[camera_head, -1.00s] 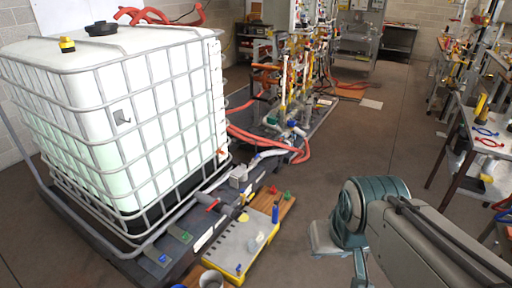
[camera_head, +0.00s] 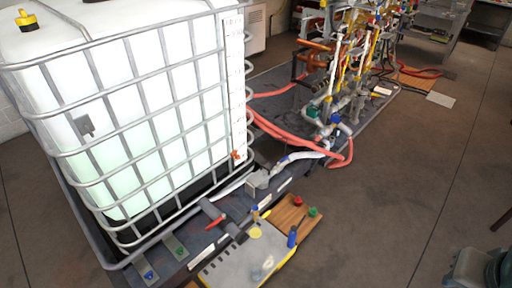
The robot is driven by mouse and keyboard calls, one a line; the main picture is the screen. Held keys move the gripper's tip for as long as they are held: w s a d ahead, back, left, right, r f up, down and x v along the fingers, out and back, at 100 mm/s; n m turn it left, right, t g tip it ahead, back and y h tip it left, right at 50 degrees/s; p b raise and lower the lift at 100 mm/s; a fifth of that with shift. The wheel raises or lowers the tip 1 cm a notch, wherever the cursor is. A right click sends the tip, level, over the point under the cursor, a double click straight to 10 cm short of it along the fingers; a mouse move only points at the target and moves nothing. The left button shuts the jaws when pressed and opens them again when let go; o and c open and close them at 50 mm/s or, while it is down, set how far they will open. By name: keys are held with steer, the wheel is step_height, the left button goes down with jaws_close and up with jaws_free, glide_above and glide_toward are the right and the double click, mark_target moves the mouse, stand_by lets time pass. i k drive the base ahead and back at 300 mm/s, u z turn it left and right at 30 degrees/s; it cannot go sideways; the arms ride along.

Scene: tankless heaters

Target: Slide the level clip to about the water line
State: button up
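A small orange-red clip (camera_head: 236,155) sits low on the white graduated strip (camera_head: 234,70) at the right front corner of the caged tank; it looks like the level clip. The big white tank (camera_head: 160,60) is translucent, and its lower part has a pale green tint. The tint's upper edge is faint and seems to lie above the clip, but its exact height is hard to tell. Only a teal and grey piece of my arm shows at the bottom right corner, well apart from the tank. My gripper's fingers cannot be made out.
Metal cage bars (camera_head: 152,137) surround the tank. Red hoses (camera_head: 300,138) run right to a pipe rig (camera_head: 345,60).

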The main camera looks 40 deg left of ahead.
mark_target(233, 155)
steer(key=u, duration=0.5)
steer(key=i, duration=0.95)
steer(key=u, duration=1.25)
steer(key=i, duration=0.35)
steer(key=u, duration=0.25)
